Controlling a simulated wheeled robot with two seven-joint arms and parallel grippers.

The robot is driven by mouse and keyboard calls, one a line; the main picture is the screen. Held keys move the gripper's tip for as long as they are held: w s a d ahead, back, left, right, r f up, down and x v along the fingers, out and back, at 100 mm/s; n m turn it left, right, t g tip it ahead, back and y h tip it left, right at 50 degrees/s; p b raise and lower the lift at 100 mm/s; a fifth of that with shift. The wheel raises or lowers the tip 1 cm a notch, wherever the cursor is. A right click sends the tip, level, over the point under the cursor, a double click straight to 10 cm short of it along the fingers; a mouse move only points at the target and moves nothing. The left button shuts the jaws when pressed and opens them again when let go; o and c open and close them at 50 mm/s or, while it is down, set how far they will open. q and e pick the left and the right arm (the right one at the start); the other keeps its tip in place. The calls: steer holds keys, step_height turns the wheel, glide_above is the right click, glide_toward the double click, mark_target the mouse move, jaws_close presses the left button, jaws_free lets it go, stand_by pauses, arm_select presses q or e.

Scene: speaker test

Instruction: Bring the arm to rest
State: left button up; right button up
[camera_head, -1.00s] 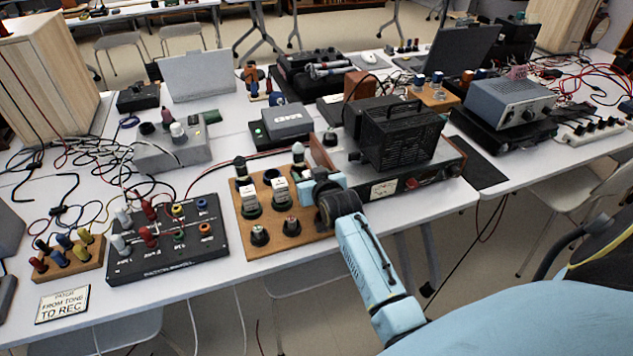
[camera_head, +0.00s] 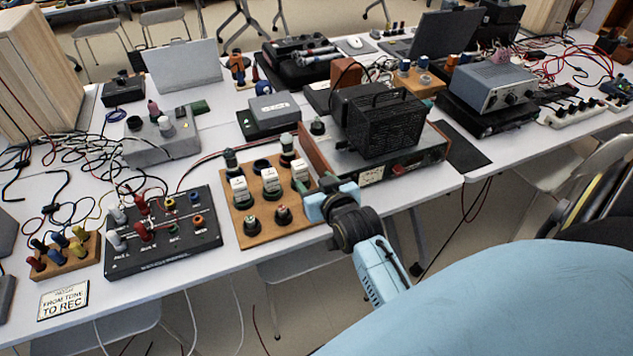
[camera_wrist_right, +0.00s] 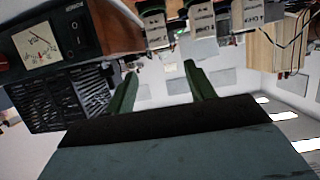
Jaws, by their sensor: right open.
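My right gripper (camera_head: 326,186) is at the right edge of a wooden board with knobs and switches (camera_head: 262,228), near the table's front edge. It is open, and nothing shows between its two dark green fingers in the right wrist view (camera_wrist_right: 160,86). My light blue right arm reaches in from the lower right. In the head view the fingers are small and partly hidden by the gripper body; I cannot tell whether they touch the board. My left gripper is not in view.
A black vented unit (camera_head: 384,125) stands on a metered amplifier (camera_head: 418,150) just beyond my right gripper. A black jack box (camera_head: 165,238), a wooden plug block (camera_head: 62,262) and a sign (camera_head: 64,300) lie left. Open floor shows before the table.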

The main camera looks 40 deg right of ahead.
stand_by(0.3)
steer(key=s+a+f+n+g+y, duration=0.1)
steer(key=s+a+n+g, duration=0.15)
steer(key=s, duration=0.55)
steer(key=s+a+f+n+g+y, duration=0.1)
steer(key=s+a+g, duration=0.3)
steer(key=s, duration=0.3)
steer(key=s+a+f+n+g+y, duration=0.1)
steer(key=s+a+f+g+y, duration=0.15)
steer(key=s, duration=0.55)
step_height(320, 180, down, 24)
steer(key=s+g+h, duration=0.1)
steer(key=s+g, duration=0.1)
steer(key=s+d+f, duration=0.1)
steer(key=s+f, duration=0.6)
steer(key=s, duration=0.1)
steer(key=s+d+f+g, duration=0.1)
steer(key=s+d+f, duration=0.1)
steer(key=s+f, duration=0.5)
steer(key=shift+s+d+f+n+g, duration=0.3)
steer(key=shift+s+f+n, duration=0.1)
steer(key=shift+s, duration=0.4)
